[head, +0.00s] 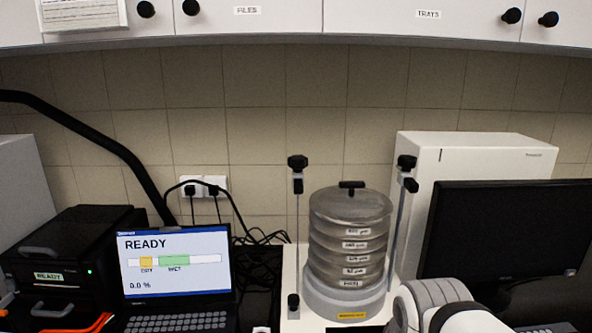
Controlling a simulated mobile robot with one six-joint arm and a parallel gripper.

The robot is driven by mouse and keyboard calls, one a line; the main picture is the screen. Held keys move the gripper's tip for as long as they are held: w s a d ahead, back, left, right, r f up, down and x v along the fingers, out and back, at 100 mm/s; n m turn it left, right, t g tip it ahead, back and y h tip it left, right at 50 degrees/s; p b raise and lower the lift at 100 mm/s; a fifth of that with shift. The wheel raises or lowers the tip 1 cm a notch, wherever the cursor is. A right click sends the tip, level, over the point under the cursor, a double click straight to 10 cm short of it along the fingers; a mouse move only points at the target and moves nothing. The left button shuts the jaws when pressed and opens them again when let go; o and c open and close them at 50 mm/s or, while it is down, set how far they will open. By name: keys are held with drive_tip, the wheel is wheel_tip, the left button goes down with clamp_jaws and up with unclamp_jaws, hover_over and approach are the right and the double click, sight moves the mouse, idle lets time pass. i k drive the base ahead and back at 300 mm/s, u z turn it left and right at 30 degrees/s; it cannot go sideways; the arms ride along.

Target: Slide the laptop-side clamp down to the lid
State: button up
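The sieve stack (347,245) stands upright on the shaker's round grey base (343,305), with a lid (340,204) with a black handle on top. The laptop-side clamp (298,185) is a black piece high on the thin left rod (297,235), just under a black knob (297,162). It sits slightly above the lid's level and apart from it, to its left. The other clamp (410,185) is similarly high on the right rod (400,232). Part of my white-grey arm shows at the bottom right, in front of the shaker's right side. My gripper is not in view.
The laptop (175,265) stands open at the left, showing READY. Cables lie between it and the shaker. A black monitor (510,235) and a white box (470,155) stand at the right. White cabinets (400,20) hang above. Tiled wall shows behind the clamps.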

sight(298, 179)
drive_tip(key=u, duration=0.1)
drive_tip(key=k, duration=0.5)
drive_tip(key=z, duration=1.6)
drive_tip(key=k, duration=0.7)
drive_tip(key=u, duration=1.45)
drive_tip(key=i, duration=1)
drive_tip(key=u, duration=0.05)
